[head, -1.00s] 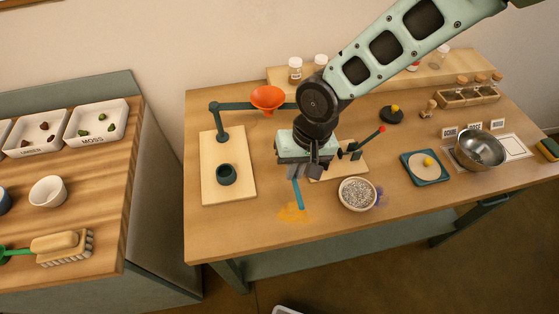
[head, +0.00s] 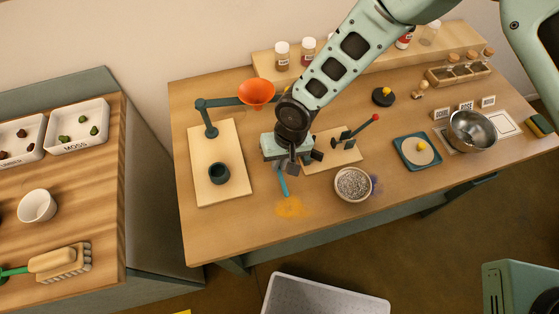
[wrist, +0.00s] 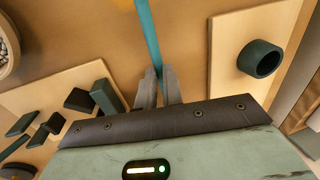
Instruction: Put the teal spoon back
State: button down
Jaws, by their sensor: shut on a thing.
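My gripper (head: 287,165) is shut on the teal spoon (head: 283,186) and holds it over the table, right of the funnel stand's board. In the wrist view the spoon's teal handle (wrist: 149,40) runs up from between the fingers (wrist: 156,88). Its far end is cut off at the top of the wrist view. In the head view its lower end is close to an orange powder patch (head: 292,207); I cannot tell whether they touch.
An orange funnel (head: 256,92) on a stand and a dark teal cup (head: 219,174) are to the left. A bowl of grey grains (head: 353,184) is to the right. Behind it is a small lever press (head: 350,137). A metal bowl (head: 472,131) stands farther right. The front table edge is clear.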

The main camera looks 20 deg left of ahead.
jog(key=shift+f, duration=0.8)
jog(key=shift+f, duration=0.15)
jog(key=c, duration=1.5)
grip_release()
jog(key=shift+c, duration=0.2)
jog(key=shift+r, duration=0.25)
notch_tip(320, 180, up, 12)
jog(key=w+d+b, duration=0.1)
jog(key=d+b, duration=0.1)
jog(key=b, duration=0.2)
jog(key=shift+f, duration=0.15)
